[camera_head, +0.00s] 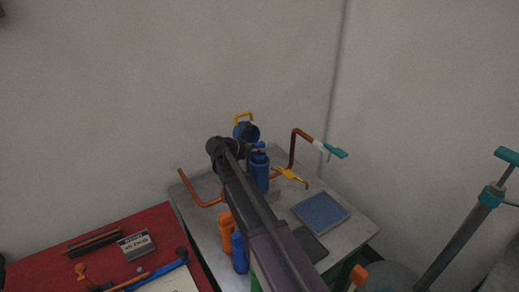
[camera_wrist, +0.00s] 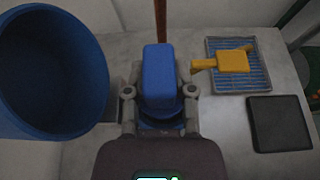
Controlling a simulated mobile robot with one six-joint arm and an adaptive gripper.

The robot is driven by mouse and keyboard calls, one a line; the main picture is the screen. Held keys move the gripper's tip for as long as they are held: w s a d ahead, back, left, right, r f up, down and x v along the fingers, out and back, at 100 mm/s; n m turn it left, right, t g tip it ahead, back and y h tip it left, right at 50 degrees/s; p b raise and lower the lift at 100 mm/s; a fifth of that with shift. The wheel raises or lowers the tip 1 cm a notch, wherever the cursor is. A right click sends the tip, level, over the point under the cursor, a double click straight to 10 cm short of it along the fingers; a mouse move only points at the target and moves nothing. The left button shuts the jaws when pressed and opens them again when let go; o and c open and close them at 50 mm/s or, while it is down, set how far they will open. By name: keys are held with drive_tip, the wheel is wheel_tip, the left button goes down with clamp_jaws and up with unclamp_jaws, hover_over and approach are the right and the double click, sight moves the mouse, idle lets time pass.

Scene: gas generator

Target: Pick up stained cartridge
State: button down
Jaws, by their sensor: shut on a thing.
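My gripper (camera_wrist: 159,92) has its two grey fingers closed on the sides of a blue block-shaped part (camera_wrist: 158,70) in the wrist view. A rounder blue base (camera_wrist: 162,117) shows just below this part, between the fingers. I cannot tell whether it is the stained cartridge, as no stain can be made out. In the head view, my arm hides much of this area. An upright blue cylinder (camera_head: 259,172) stands on the grey table there, with a small blue piece (camera_head: 258,145) above it.
A large open blue cup-shaped part (camera_wrist: 55,70) is close on the left in the wrist view. A yellow valve handle (camera_wrist: 232,62) lies right, over a blue grid (camera_wrist: 251,82), near a dark square plate (camera_wrist: 280,124). Orange (camera_head: 227,232) and blue (camera_head: 239,252) bottles stand beside my arm.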

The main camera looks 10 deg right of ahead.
wheel_tip(320, 180, up, 15)
drive_tip(key=p, duration=1.4)
drive_tip(key=shift+r, duration=0.1)
